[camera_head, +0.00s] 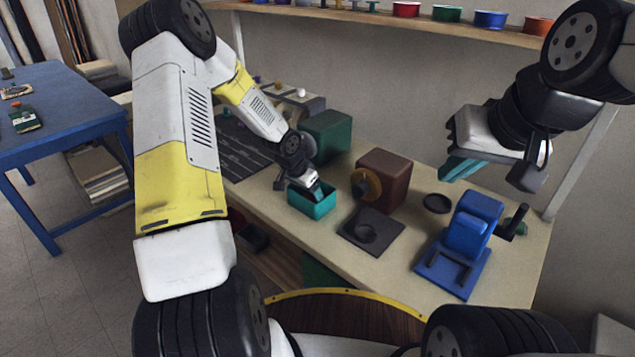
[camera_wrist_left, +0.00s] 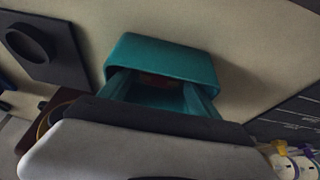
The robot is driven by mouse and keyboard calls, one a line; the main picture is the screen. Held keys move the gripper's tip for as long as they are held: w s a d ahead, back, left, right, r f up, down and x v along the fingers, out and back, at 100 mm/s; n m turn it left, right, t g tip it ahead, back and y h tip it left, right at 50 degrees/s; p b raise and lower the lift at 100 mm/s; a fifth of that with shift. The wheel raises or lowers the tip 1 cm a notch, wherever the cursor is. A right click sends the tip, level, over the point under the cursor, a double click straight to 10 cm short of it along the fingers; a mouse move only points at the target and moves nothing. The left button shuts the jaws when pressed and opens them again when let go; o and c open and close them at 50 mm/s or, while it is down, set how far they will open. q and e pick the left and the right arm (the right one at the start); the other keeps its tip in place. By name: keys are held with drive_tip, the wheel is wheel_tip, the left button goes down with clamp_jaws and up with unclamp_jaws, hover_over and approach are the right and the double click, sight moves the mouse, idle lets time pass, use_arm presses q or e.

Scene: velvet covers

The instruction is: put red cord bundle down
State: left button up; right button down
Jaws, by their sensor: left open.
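A teal open-topped box (camera_head: 312,203) stands on the bench near the middle. My left gripper (camera_head: 318,192) reaches down into it. In the left wrist view the teal box (camera_wrist_left: 165,52) is straight ahead, and the two teal fingers of my left gripper (camera_wrist_left: 160,95) are apart inside its mouth. A small dull red patch, perhaps the red cord bundle (camera_wrist_left: 155,79), shows low inside the box between the fingers; most of it is hidden. My right gripper (camera_head: 462,168) hangs above the right part of the bench, away from the box, with its finger gap unclear.
A dark green box (camera_head: 327,136) stands behind the teal box. A brown block (camera_head: 384,178) with a yellow-brown wheel, a dark plate (camera_head: 371,232) and a blue fixture (camera_head: 468,235) stand to the right. A shelf (camera_head: 400,24) with coloured bowls runs along the wall.

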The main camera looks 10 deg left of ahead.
use_arm(q)
drive_tip(key=s+a+r+n+y, duration=0.1)
drive_tip(key=s+r, duration=0.5)
drive_tip(key=r, duration=0.3)
drive_tip(key=s+a+r+n+t+y, duration=0.1)
drive_tip(key=s+r, duration=0.4)
drive_tip(key=r, duration=0.3)
drive_tip(key=s+a+r+n, duration=0.1)
drive_tip(key=s+r, duration=0.5)
drive_tip(key=r, duration=0.3)
drive_tip(key=s+d+r+n+h, duration=0.1)
drive_tip(key=s+r, duration=0.2)
drive_tip(key=s, duration=0.3)
drive_tip(key=s+d+r+n+t, duration=0.1)
drive_tip(key=s+r+n, duration=0.1)
drive_tip(key=s, duration=0.5)
drive_tip(key=shift+d+r+t+h, duration=0.15)
drive_tip(key=shift+r+t+h, duration=0.2)
drive_tip(key=shift+r, duration=0.2)
